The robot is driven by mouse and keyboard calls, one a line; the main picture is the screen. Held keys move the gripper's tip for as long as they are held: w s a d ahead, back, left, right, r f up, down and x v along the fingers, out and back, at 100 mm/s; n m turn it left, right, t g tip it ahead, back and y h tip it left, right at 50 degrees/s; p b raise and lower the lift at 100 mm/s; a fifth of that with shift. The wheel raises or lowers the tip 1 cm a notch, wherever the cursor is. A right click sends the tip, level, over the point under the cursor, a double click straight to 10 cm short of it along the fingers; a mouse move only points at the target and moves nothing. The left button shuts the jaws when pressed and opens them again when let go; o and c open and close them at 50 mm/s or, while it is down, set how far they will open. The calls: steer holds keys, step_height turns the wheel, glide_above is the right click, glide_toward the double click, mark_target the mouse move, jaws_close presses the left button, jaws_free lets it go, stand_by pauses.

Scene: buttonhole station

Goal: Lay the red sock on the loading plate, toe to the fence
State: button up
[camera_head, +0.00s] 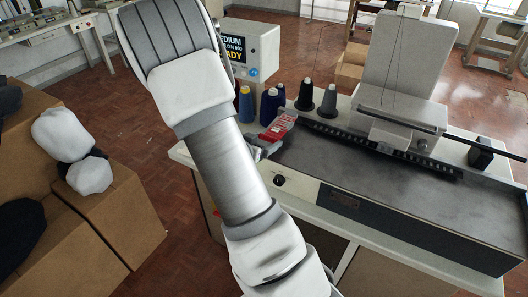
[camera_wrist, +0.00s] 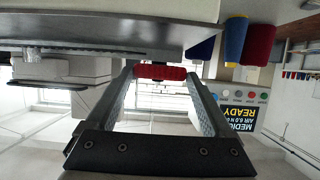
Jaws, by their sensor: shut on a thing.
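The red sock (camera_wrist: 160,72) spans the gap between the fingertips of my gripper (camera_wrist: 159,80) in the wrist view. In the head view a red and pale patch of it (camera_head: 279,126) shows beyond my arm, at the left end of the station near the thread spools. The dark loading plate (camera_head: 365,180) lies to the right of the sock. A dark toothed rail (camera_head: 345,134), perhaps the fence, runs along its back. I cannot tell which end of the sock is the toe.
Several thread spools (camera_head: 306,96) stand behind the sock, close to it. A display box (camera_head: 250,52) is behind them. A pale machine head (camera_head: 405,75) rises over the plate's back edge. Cardboard boxes (camera_head: 105,215) with dark and white bundles stand at left. The plate's front is clear.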

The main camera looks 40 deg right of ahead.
steer(key=shift+f+b, duration=0.35)
steer(key=shift+f, duration=1.7)
steer(key=shift+f, duration=0.25)
steer(key=o, duration=1.1)
steer(key=shift+r, duration=0.1)
